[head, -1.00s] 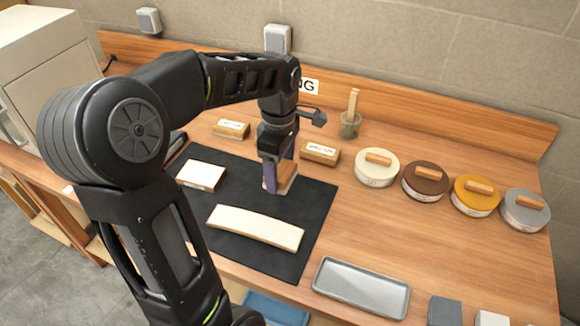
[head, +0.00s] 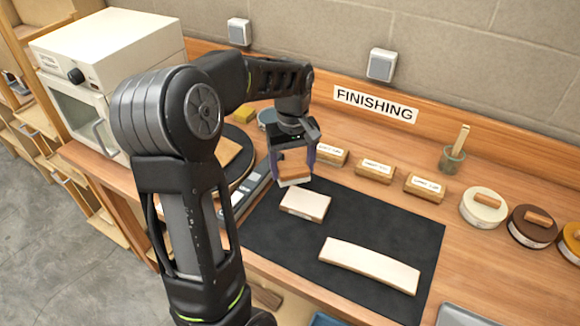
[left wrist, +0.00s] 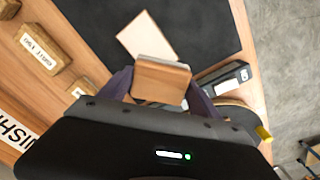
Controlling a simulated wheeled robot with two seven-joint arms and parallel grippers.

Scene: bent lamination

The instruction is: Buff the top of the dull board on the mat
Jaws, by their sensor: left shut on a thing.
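My left gripper (head: 295,168) is shut on a wooden-backed block with a pale underside (head: 294,177). The block also shows between the fingers in the left wrist view (left wrist: 161,82). It is held just behind a small flat pale board (head: 305,204) at the left of the black mat (head: 290,248); whether they touch is unclear. That small board also shows in the left wrist view (left wrist: 145,36). A long, slightly bent pale board (head: 369,264) lies at the mat's front right. I cannot tell from the surfaces which board is dull. My right gripper is not in view.
Several labelled wooden blocks (head: 375,171) stand behind the mat. A brush jar (head: 453,158) and lidded tins (head: 484,208) are to the right. A grey device (head: 243,200), a round dark stand (head: 231,165) and a white oven (head: 105,60) are to the left.

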